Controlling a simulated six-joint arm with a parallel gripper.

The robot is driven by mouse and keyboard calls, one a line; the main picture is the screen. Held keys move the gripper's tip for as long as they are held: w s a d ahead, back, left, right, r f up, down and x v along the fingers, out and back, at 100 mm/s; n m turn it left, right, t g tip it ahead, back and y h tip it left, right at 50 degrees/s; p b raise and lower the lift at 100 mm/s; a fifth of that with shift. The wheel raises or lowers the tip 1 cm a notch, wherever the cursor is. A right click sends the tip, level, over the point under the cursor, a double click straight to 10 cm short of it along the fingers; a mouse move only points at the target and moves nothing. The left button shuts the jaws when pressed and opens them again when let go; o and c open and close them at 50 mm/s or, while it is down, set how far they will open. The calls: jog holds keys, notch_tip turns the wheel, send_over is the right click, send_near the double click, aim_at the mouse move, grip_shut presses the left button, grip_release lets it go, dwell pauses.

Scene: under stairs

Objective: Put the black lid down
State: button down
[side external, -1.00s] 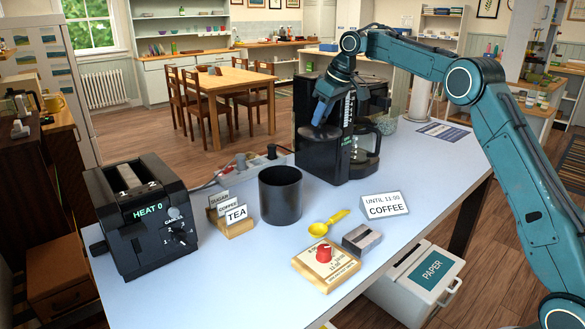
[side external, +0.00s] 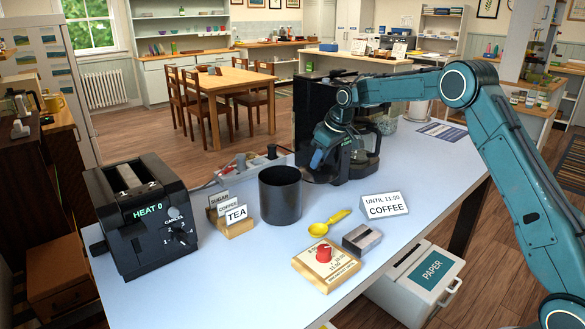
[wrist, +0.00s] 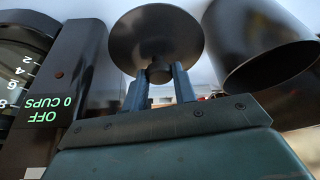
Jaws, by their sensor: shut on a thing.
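The black lid (wrist: 150,35) is a dark round disc with a knob. My gripper (wrist: 160,76) is shut on the knob in the wrist view, with one finger on each side of it. In the side view my gripper (side external: 318,160) is low in front of the coffee machine, right of the open black canister (side external: 280,196). There the lid is mostly lost against the dark machine and my gripper. I cannot tell whether it touches the table. The canister also shows in the wrist view (wrist: 265,45), to the right of the lid.
The coffee machine (side external: 314,95) stands close behind my gripper, with its glass jug (side external: 367,150). Tea and coffee signs (side external: 236,215), a yellow scoop (side external: 328,223), a coffee card (side external: 384,205) and a toaster (side external: 143,215) stand around.

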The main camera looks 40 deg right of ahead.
aim_at(322, 161)
jog(key=shift+f, duration=1.5)
jog(key=shift+f, duration=0.1)
jog(key=shift+f, duration=2)
jog(key=shift+f, duration=0.1)
jog(key=c, duration=1.1)
grip_release()
jog(key=v, duration=1)
jog(key=shift+s+r, duration=0.1)
jog(key=shift+r, duration=0.2)
jog(key=shift+v, duration=0.8)
